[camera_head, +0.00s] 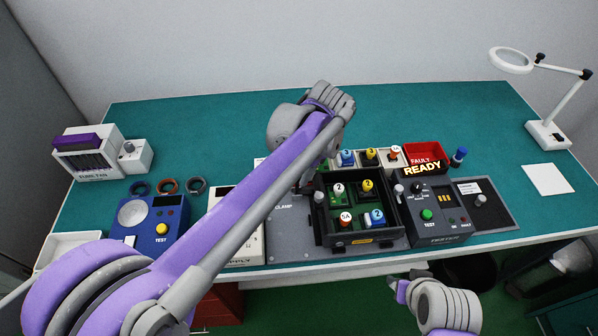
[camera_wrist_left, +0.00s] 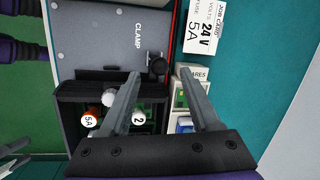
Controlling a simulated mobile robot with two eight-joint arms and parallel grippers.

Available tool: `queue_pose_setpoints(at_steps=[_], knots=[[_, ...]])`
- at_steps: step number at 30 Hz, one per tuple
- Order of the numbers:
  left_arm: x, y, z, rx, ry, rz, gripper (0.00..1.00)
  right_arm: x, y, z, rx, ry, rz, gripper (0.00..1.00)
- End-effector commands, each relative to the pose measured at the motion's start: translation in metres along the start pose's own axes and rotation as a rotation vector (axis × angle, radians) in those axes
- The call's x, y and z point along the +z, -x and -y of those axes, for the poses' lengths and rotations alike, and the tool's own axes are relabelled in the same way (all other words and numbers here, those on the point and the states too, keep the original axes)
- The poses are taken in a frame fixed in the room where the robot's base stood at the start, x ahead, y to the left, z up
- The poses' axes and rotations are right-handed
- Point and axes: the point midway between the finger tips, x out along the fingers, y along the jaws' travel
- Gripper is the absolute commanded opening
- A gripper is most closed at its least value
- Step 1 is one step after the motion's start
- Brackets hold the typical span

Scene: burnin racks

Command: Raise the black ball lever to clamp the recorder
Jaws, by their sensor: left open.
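The black ball (camera_wrist_left: 158,66) of the lever sits at the edge of the grey plate marked CLAMP (camera_wrist_left: 105,35), by the black tray-like unit (camera_wrist_left: 75,92). My left gripper (camera_wrist_left: 163,78) is open. Its fingertips lie either side of the ball in the picture, which appears just beyond them; I cannot tell if they touch. In the head view my left arm hides the ball, and the left gripper (camera_head: 307,180) points down over the plate (camera_head: 285,235). My right gripper (camera_head: 395,288) is low in front of the table, its jaws unclear.
The black unit (camera_head: 361,238) holds several numbered plugs and has a white knob (camera_head: 319,197) at its left. A tester (camera_head: 437,228) reading READY stands right of it. A red bin (camera_head: 424,152) and spares lie behind. A blue tester (camera_head: 150,228) is left.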

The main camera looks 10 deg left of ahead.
Motion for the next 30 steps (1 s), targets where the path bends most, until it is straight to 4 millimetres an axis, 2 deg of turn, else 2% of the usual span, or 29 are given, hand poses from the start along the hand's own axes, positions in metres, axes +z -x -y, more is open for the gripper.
queue_pose_setpoints(at_steps=[1,6,12,30], knots=[[0.000,0.013,0.000,-0.001,-0.002,-0.001,0.64,-0.001,0.001,0.000,0.000,0.000,-0.001,0.50],[0.000,0.047,0.000,-0.001,-0.001,0.000,0.64,-0.003,0.003,0.000,0.000,0.000,-0.002,0.50],[0.000,0.071,0.000,0.000,-0.001,0.000,0.64,-0.004,0.004,0.000,0.000,0.000,-0.003,0.50],[0.000,0.076,0.000,0.000,0.000,0.000,0.64,-0.004,0.004,0.000,0.000,0.000,-0.004,0.50]])
